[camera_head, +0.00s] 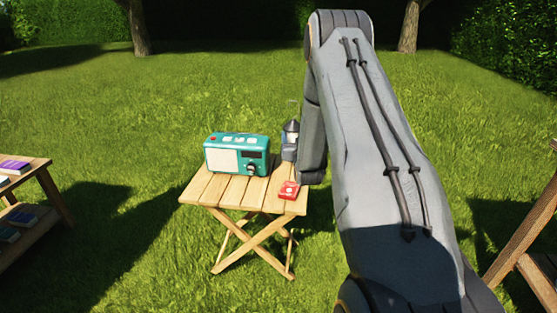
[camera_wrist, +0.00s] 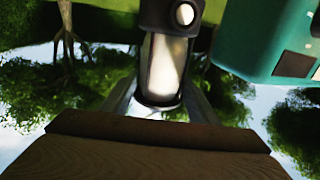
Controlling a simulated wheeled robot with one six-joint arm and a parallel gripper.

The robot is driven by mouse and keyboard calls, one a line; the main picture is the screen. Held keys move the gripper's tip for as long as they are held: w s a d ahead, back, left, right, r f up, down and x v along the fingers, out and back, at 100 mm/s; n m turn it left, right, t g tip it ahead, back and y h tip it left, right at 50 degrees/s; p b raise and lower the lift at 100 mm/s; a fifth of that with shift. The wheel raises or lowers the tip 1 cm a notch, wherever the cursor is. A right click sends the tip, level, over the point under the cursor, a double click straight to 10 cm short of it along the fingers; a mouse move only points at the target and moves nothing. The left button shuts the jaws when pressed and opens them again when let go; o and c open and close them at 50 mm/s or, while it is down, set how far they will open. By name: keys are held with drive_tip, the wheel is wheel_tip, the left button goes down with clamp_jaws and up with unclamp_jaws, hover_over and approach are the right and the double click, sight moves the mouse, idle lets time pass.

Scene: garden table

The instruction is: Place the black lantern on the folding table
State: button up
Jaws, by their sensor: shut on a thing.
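The black lantern (camera_head: 291,137) shows in the head view at the back right corner of the folding table (camera_head: 226,189), upright, with a pointed dark top. I cannot tell whether its base touches the tabletop. In the wrist view the lantern (camera_wrist: 164,62) is at the top centre, with dark frame parts and a pale glass. My gripper (camera_wrist: 160,104) is shut on it, with grey finger parts partly visible on both sides.
A teal radio (camera_head: 237,154) stands on the table left of the lantern; it also shows in the wrist view (camera_wrist: 268,40). A small red box (camera_head: 289,190) lies near the right edge. A wooden shelf (camera_head: 46,188) with books stands left. Wooden furniture (camera_head: 527,235) stands right.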

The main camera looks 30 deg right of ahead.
drive_tip(key=shift+f, duration=3.1)
drive_tip(key=shift+f, duration=0.1)
drive_tip(key=o, duration=1.4)
drive_tip(key=shift+f, duration=0.1)
